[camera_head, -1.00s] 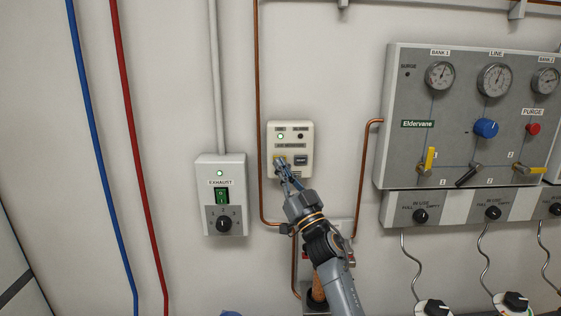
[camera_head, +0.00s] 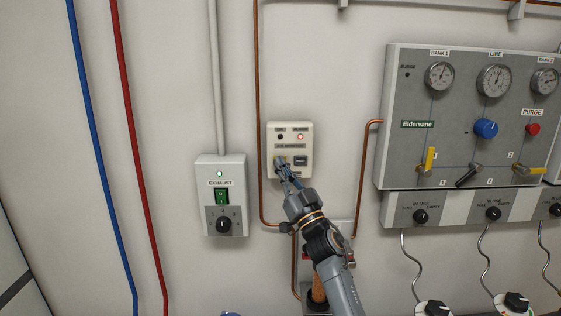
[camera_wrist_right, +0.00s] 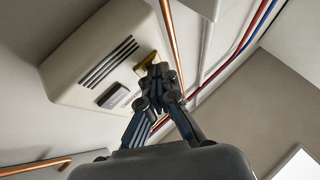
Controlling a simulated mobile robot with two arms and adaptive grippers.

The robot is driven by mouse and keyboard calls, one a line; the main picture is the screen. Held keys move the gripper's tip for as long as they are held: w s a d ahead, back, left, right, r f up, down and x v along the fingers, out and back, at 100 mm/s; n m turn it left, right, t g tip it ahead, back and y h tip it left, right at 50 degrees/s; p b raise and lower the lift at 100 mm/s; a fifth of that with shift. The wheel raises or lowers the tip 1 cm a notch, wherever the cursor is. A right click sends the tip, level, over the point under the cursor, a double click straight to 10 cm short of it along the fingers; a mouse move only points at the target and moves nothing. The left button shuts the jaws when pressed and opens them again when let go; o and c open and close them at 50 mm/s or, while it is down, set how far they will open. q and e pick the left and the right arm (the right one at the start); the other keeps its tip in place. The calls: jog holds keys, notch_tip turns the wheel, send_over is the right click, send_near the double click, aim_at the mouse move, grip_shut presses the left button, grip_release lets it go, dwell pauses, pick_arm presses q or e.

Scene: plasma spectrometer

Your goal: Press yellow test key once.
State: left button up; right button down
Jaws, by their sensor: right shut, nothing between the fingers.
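The cream gas detector box (camera_head: 304,143) hangs on the wall, left of centre in the head view. The yellow test key (camera_wrist_right: 147,61) shows in the right wrist view at the box's edge, next to a dark grey key (camera_wrist_right: 113,95). My right gripper (camera_wrist_right: 157,72) is shut and empty, with its fingertips at the yellow key, seemingly touching it. In the head view my right gripper (camera_head: 281,163) covers most of that key. My left gripper is not in view.
An exhaust switch box (camera_head: 222,180) is on the wall to the left. A copper pipe (camera_head: 258,100) runs close beside the detector. A gas panel (camera_head: 465,115) with gauges and valves stands to the right. Blue and red pipes (camera_head: 122,90) run at far left.

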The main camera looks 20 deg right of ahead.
jog(key=shift+s, duration=0.1)
jog(key=shift+s+a+p, duration=0.15)
jog(key=shift+s+p, duration=0.15)
jog(key=shift+p, duration=0.2)
jog(key=shift+s+a, duration=0.1)
jog(key=shift+s, duration=0.25)
jog(key=s+p, duration=0.1)
jog(key=s, duration=0.1)
jog(key=s+a+p, duration=0.1)
jog(key=s+p, duration=0.1)
jog(key=shift+s+a, duration=0.2)
jog(key=shift+s, duration=0.2)
jog(key=shift+f, duration=0.1)
